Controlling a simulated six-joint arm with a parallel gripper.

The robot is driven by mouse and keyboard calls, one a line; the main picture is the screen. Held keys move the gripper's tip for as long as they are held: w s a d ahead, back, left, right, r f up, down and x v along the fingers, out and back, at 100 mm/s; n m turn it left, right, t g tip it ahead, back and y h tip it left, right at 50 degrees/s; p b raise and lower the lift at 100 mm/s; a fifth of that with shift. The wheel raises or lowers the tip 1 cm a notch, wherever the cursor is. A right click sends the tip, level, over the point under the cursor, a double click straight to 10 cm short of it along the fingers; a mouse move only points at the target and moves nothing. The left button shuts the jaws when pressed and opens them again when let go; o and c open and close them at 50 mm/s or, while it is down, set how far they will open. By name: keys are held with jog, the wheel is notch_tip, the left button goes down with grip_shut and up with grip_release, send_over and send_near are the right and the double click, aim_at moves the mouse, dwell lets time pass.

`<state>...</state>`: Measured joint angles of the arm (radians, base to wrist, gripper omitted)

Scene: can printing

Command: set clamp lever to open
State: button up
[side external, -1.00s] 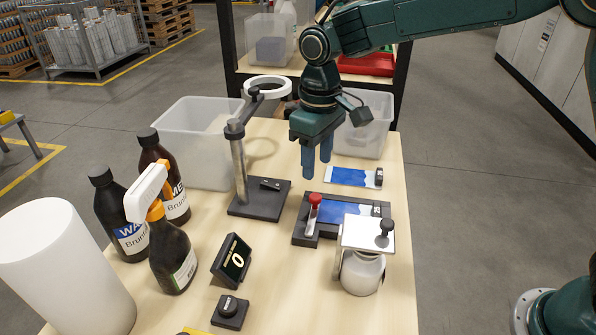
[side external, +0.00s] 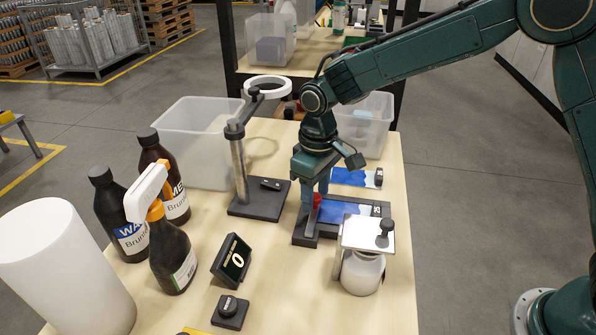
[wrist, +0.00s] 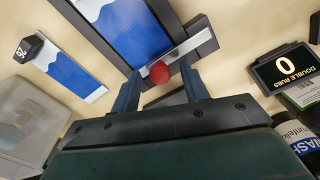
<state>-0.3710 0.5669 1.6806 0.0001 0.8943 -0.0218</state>
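The clamp lever's red knob (side external: 317,201) stands at the left end of a dark fixture (side external: 302,238) that holds a blue-and-white printed sheet (side external: 338,211). The knob (wrist: 160,72) also shows in the wrist view, in front of a pale clamp bar (wrist: 190,50) across the sheet's end. My gripper (wrist: 160,80) is open, pointing down, with one finger on each side of the knob. Gaps show between the knob and both fingers in the wrist view. The lever's stem is mostly hidden by the fingers in the side view, and I cannot tell its exact angle.
A ring lamp stand (side external: 240,160) rises close left of my gripper. A white plate on a jar (side external: 362,272) stands at the fixture's front right. A counter display (side external: 231,259), a spray bottle (side external: 172,255) and dark bottles stand left. Clear bins stand behind.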

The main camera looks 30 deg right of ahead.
grip_shut()
jog(key=shift+w+a, duration=0.1)
jog(key=a+n, duration=0.1)
jog(key=n, duration=0.1)
jog(key=w+n, duration=0.1)
jog(key=shift+w+a+n, duration=0.1)
jog(key=shift+a+n, duration=0.3)
jog(key=n, duration=0.1)
jog(key=a+n, duration=0.2)
jog(key=shift+w+r+n, duration=0.1)
jog(key=shift+w+n, duration=0.15)
jog(key=shift+n, duration=0.15)
jog(key=n, duration=0.1)
jog(key=a+n, duration=0.1)
jog(key=shift+a+n, duration=0.3)
jog(key=shift+n, duration=0.1)
jog(key=n, duration=0.1)
jog(key=a+n, duration=0.1)
jog(key=shift+s+a+n, duration=0.2)
jog(key=shift+a+n, duration=0.05)
jog(key=shift+n, duration=0.05)
jog(key=shift+s+a+n, duration=0.4)
jog(key=shift+a+n, duration=0.2)
jog(key=shift+n, duration=0.65)
jog(key=shift+s+a+n, duration=0.35)
jog(key=shift+a+n, duration=0.2)
jog(key=shift+n, duration=0.7)
